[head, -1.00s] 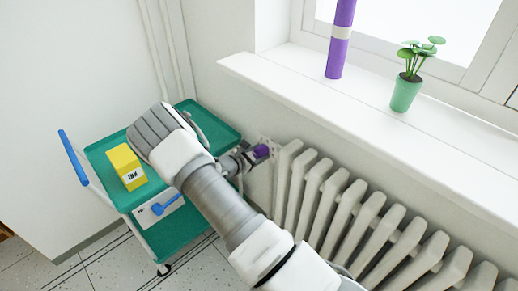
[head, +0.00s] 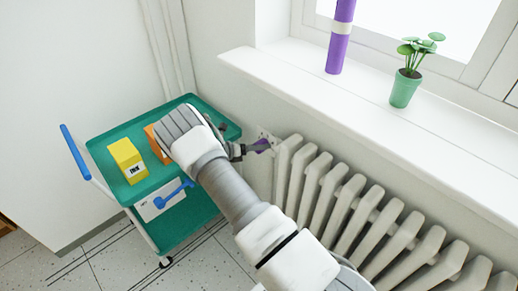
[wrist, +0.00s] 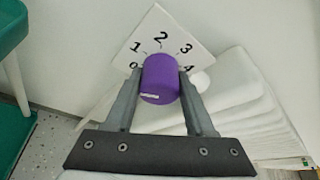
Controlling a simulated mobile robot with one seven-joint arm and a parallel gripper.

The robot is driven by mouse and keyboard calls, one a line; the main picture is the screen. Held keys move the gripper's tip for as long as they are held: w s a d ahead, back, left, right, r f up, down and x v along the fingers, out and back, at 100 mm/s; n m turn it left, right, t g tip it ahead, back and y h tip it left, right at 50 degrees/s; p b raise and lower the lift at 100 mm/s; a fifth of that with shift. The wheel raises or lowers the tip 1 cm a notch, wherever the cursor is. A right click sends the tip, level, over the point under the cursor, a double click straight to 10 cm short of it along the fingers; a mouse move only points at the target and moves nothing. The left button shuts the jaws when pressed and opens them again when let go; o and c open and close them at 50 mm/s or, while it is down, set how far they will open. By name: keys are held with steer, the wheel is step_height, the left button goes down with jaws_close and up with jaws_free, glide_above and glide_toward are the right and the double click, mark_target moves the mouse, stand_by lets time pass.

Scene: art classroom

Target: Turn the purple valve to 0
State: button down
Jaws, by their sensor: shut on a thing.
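The purple valve (wrist: 160,80) is a short cylinder at the radiator's left end; in the head view it is a small purple patch (head: 262,145), partly hidden by my gripper (head: 243,150). In the wrist view my gripper (wrist: 163,77) is shut on it, one finger on each side. A small pale mark shows on the valve's lower left front. Behind it a white dial plate (wrist: 163,36) carries 0 at the left, then 1, 2, 3 and 4 at the right. Which number the valve points to I cannot tell.
The white radiator (head: 345,205) runs right from the valve under the sill (head: 370,125), which bears a potted plant (head: 405,90) and a purple roll (head: 339,40). Left stands a green trolley (head: 110,190) with yellow (head: 127,160) and orange (head: 156,143) boxes, close to my arm.

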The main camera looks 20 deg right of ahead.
steer(key=n+g+h+b, duration=0.1)
steer(key=n+b, duration=0.1)
steer(key=n, duration=0.1)
stand_by(0.4)
steer(key=shift+w+n+g+h, duration=0.1)
steer(key=shift+n+g+h, duration=0.2)
steer(key=shift+c, duration=1.3)
jaws_free()
steer(key=p+v, duration=0.1)
steer(key=v, duration=1.6)
steer(key=shift+a, duration=0.2)
steer(key=shift+r, duration=0.15)
